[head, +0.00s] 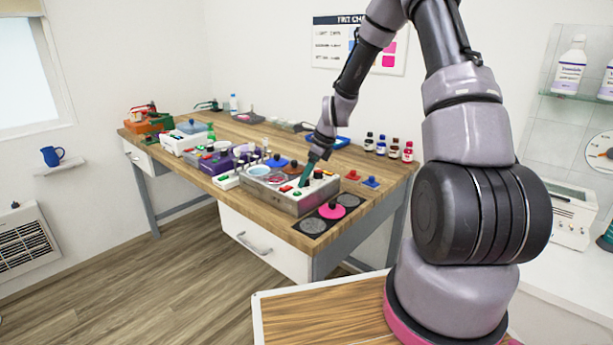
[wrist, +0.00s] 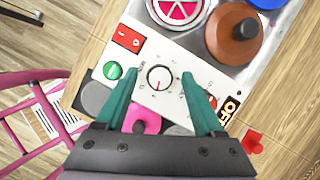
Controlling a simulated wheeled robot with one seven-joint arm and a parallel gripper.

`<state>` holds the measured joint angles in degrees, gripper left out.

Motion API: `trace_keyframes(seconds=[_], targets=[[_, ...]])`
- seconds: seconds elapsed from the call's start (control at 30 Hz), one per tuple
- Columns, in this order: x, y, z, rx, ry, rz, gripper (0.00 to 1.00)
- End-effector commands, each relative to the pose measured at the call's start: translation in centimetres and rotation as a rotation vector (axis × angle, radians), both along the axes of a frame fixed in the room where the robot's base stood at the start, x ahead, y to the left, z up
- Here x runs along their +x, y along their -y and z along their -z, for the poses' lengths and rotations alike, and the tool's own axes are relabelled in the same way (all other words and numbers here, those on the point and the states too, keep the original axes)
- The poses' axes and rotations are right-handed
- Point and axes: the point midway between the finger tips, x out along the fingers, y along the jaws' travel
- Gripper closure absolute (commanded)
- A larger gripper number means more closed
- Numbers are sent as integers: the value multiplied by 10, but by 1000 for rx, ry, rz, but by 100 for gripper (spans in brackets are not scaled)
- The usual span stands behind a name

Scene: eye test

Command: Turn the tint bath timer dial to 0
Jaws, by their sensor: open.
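The timer dial (wrist: 160,77) is a small round white knob with a dark rim on a white panel, with small marks around it. A short red pointer line shows on its lower half; the numbers are too small to read. My gripper (wrist: 158,84) is open, its teal fingers on either side of the dial with a visible gap to each. Height above the panel is unclear. In the head view my gripper (head: 307,174) points down over the grey bath unit (head: 300,205); the dial cannot be made out there.
The panel also holds a red rocker switch (wrist: 128,38), a green button (wrist: 113,71) and an OFF label (wrist: 230,109). A brown knobbed lid (wrist: 234,40) and a pink knobbed piece (wrist: 146,117) are close by. Bottles (head: 381,145) stand at the bench's back right.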

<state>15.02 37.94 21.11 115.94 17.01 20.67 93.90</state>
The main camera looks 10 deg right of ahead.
Motion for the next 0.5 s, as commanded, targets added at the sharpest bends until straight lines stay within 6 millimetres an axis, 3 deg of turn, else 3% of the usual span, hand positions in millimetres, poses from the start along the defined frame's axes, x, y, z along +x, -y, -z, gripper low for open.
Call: trace_keyframes(seconds=[0.13,0.17,0.33,0.5], targets=[[0,0,0,0,0,-1,30],[0,0,0,0,0,-1,34],[0,0,0,0,0,-1,99],[0,0,0,-1,1,-4,100]])
